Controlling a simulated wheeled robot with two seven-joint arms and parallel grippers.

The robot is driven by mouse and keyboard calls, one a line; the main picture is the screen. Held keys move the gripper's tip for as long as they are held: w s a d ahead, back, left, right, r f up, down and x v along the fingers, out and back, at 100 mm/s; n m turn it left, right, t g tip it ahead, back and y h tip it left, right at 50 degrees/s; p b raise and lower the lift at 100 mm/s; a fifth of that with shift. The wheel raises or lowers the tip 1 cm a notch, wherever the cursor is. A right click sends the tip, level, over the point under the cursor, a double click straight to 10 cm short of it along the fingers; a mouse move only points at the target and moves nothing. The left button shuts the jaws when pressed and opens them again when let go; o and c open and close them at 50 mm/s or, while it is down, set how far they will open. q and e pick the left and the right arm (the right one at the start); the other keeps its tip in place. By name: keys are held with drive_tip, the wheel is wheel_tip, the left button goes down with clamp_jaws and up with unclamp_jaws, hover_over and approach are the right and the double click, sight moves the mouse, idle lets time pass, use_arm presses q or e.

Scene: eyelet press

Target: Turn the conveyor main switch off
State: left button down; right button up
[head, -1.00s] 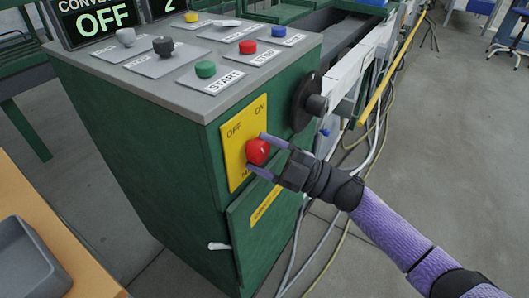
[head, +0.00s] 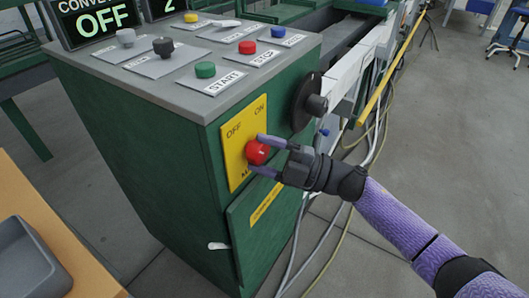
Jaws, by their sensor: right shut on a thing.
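The main switch is a round red knob (head: 257,152) on a yellow plate (head: 237,168) on the side of the green control cabinet (head: 135,150). The plate reads OFF at its upper left and ON at its upper right; the lettering below the knob is partly covered. My right gripper (head: 262,156) is shut on the red knob, one purple finger above it and one below. The knob's pointing direction is too small to tell surely. The display (head: 95,20) at the top left reads CONVEYOR, partly cut off, and OFF. My left gripper is not in view.
The cabinet top carries green START (head: 205,70) and red STOP (head: 247,47) buttons and other knobs. A black handwheel (head: 307,102) sits right of the plate. Cables hang behind my right arm. A grey tray (head: 28,262) lies on the orange table.

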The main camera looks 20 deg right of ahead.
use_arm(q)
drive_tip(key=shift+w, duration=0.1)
use_arm(e)
drive_tip(key=o, duration=1)
drive_tip(key=shift+o, duration=1.1)
use_arm(q)
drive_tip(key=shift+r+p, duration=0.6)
drive_tip(key=shift+p, duration=0.05)
use_arm(e)
drive_tip(key=v, duration=1)
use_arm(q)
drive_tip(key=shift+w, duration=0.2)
use_arm(e)
drive_tip(key=shift+w, duration=0.1)
